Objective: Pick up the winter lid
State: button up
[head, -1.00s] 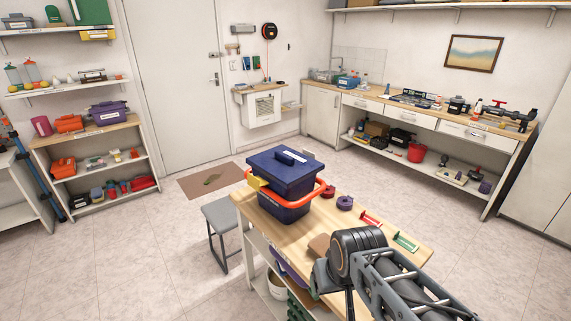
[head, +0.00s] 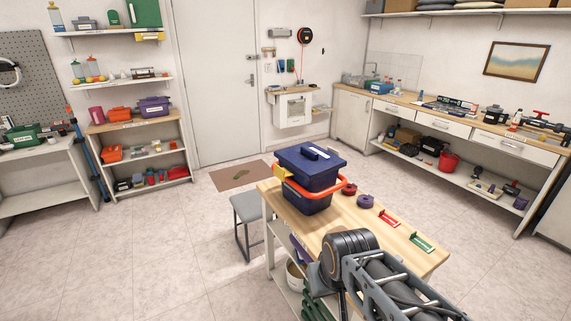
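A dark blue box with an orange band stands on the wooden-topped workbench (head: 405,240) in the middle of the head view. A dark blue lid (head: 310,160) with a raised handle sits on top of this box (head: 308,200). No label that I can read marks any lid as the winter lid, so I cannot tell whether it is this one. My arm reaches in from the bottom right, in front of the workbench. Its gripper end does not show.
A grey stool (head: 247,210) stands left of the workbench. Shelves (head: 140,150) and a long counter (head: 470,120) line the walls. The floor at left is open.

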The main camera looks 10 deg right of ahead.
aim_at(312, 162)
jog(key=z, duration=0.7)
jog(key=k, duration=0.15)
jog(key=u, duration=2)
jog(key=i, duration=1.75)
jog(key=z, duration=0.75)
jog(key=i, duration=1.05)
jog(key=z, duration=1.35)
jog(key=i, duration=0.35)
jog(key=z, duration=0.25)
